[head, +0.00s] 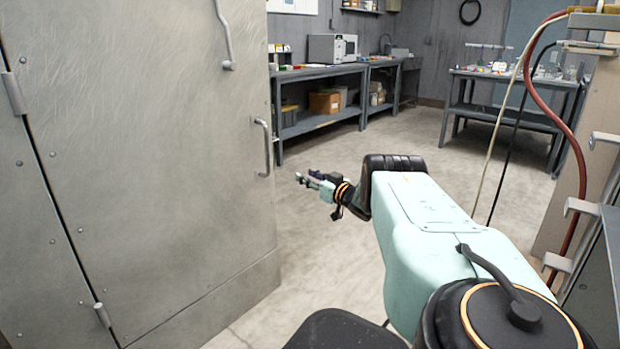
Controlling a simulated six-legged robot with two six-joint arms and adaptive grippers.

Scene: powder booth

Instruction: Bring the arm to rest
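My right gripper (309,180) is at the end of my mint-green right arm, in the middle of the head view. It points left, toward the metal door's handle, and is apart from it with a gap of open floor showing between. The gripper is small and partly hidden behind the arm's wrist, so I cannot tell whether its fingers are open or shut. I see no object in it. My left gripper is not in view.
A large grey metal door (150,160) with a bar handle (265,148) fills the left. Workbenches (318,122) with a microwave-like box (332,48) stand behind. Another table (515,75) is at back right. Red and black hoses (574,135) hang at the right. Concrete floor (400,135) between is clear.

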